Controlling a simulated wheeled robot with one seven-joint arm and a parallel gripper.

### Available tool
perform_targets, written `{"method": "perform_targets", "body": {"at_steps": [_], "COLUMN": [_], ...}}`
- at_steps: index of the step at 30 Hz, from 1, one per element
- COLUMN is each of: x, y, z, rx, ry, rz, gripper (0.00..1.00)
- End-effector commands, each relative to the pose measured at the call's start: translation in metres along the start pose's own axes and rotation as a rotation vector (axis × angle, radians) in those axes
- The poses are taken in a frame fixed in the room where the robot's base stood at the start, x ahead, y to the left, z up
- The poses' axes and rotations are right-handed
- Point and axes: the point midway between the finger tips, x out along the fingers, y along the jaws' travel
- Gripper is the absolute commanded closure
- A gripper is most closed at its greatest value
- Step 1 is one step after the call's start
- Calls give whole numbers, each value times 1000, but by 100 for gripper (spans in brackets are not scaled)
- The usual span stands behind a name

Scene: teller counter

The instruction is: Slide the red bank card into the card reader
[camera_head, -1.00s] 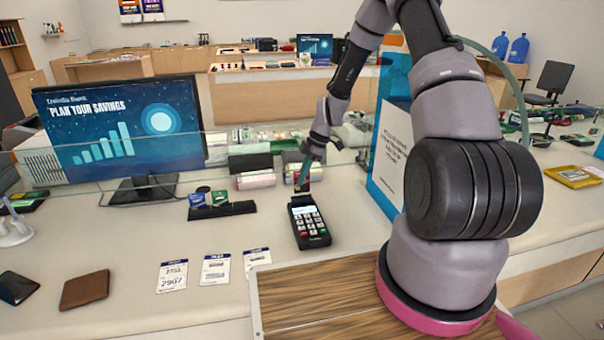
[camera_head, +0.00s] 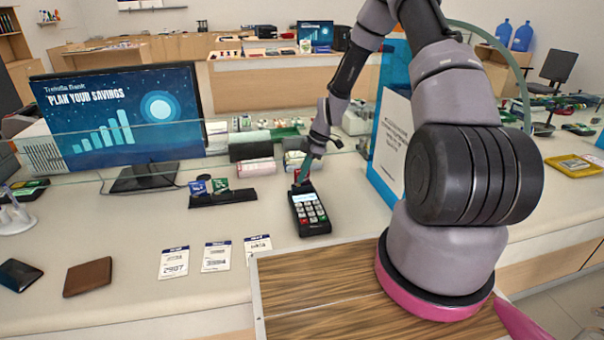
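The black card reader (camera_head: 310,214) lies on the counter in the middle of the view, its keypad facing up and its light screen at the far end. My gripper (camera_head: 302,170) is just above and behind the reader's far end, pointing down. A small strip of the red bank card (camera_head: 296,177) shows at its fingertips, and the gripper appears shut on it. The card's lower edge is at the reader's far end in the picture. I cannot tell whether it is in the slot or only close to it. The fingers are small and partly hidden.
A monitor (camera_head: 122,118) and a black holder with small packets (camera_head: 222,198) stand left of the reader. Several price cards (camera_head: 216,256) and a brown wallet (camera_head: 88,277) lie in front. A blue-edged sign (camera_head: 390,145) stands to the right. A glass screen crosses behind.

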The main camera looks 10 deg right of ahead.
Motion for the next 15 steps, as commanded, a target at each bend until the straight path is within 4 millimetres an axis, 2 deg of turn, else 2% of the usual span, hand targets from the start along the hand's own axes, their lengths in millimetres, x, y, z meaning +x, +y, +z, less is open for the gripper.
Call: {"method": "perform_targets", "body": {"at_steps": [6, 7, 9, 10, 15], "x": [0, 0, 0, 0, 0], "y": [0, 0, 0, 0, 0], "z": [0, 0, 0, 0, 0], "rx": [0, 0, 0, 0, 0], "ry": [0, 0, 0, 0, 0], "rz": [0, 0, 0, 0, 0], "gripper": [100, 96, 69, 64, 64]}}
